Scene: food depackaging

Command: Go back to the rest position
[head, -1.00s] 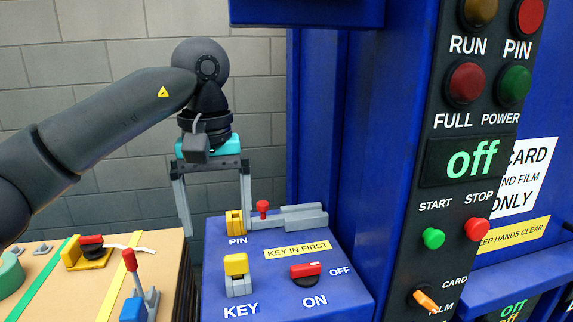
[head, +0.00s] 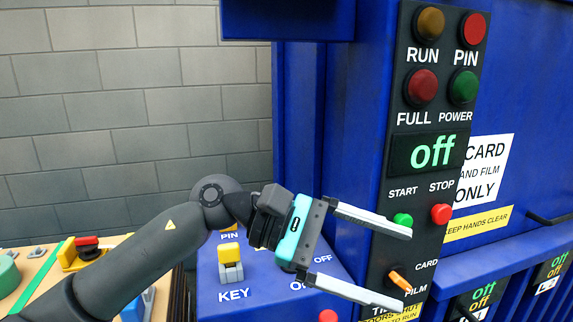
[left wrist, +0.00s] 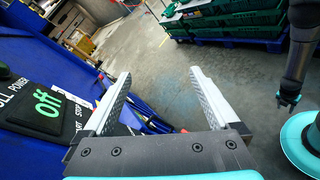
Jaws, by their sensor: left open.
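My left gripper (head: 406,271) is open and empty, its two pale fingers spread apart and pointing right. In the head view it hangs in front of the blue key box (head: 212,285) and its fingertips overlap the dark control panel near the START button (head: 402,220) and the orange CARD/FILM switch (head: 399,281); I cannot tell if they touch. In the left wrist view the open fingers (left wrist: 157,100) have nothing between them. A dark arm with a small gripper (left wrist: 288,101) hangs at the right edge there, likely my right one; its jaws are too small to judge.
The yellow KEY piece (head: 230,262) stands on the box; the ON/OFF switch is mostly hidden. The display (head: 432,151) reads off. A wooden bench (head: 28,270) stands at left. The left wrist view shows open floor (left wrist: 170,75) and green crates (left wrist: 220,22) beyond.

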